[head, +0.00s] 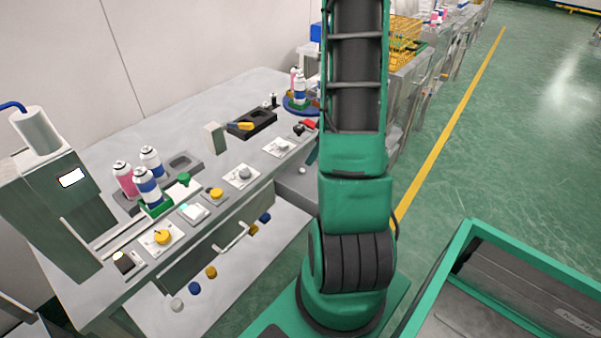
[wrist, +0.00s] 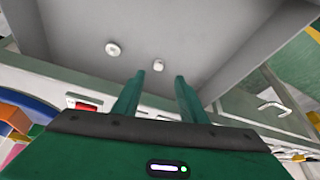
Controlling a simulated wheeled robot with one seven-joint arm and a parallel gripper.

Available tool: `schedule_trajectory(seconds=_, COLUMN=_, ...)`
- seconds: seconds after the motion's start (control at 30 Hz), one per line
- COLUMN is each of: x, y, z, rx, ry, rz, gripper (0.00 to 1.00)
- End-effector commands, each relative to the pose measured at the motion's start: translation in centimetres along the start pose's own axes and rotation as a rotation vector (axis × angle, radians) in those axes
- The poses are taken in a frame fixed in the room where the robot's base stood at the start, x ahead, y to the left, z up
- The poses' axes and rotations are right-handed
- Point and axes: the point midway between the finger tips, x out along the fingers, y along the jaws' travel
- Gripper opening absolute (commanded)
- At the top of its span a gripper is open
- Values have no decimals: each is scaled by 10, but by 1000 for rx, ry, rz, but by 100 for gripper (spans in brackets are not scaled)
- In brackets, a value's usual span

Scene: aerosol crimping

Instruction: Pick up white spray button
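Two small white round pieces lie on a grey tray surface in the wrist view. The white spray button (wrist: 158,65) looks like the small capped piece just beyond and between my fingertips. The other white piece (wrist: 113,49) is flatter, with a mark at its centre, to the left. My gripper (wrist: 159,76) is open and empty, its two green fingers apart and pointing at the tray. In the head view one small white piece (head: 302,170) shows on the grey tray (head: 290,187) beside the bench. My gripper is hidden there behind my arm.
The bench (head: 95,165) carries spray cans (head: 123,178), a crimping machine (head: 62,200) and a row of buttons and knobs. The tray has raised walls (wrist: 262,95) near my fingers. A green-rimmed bin (head: 475,236) stands at lower right. Green floor lies open at right.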

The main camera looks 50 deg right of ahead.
Motion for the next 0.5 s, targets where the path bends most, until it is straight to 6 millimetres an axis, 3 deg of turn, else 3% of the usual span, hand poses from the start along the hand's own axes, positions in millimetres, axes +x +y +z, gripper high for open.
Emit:
schedule_trajectory(seconds=0.1, x=17, y=-1, z=0, rx=0, ry=-2, rz=-4, gripper=38)
schedule_trajectory(seconds=0.5, x=51, y=1, z=-3, rx=-1, ry=-3, rz=-4, gripper=38)
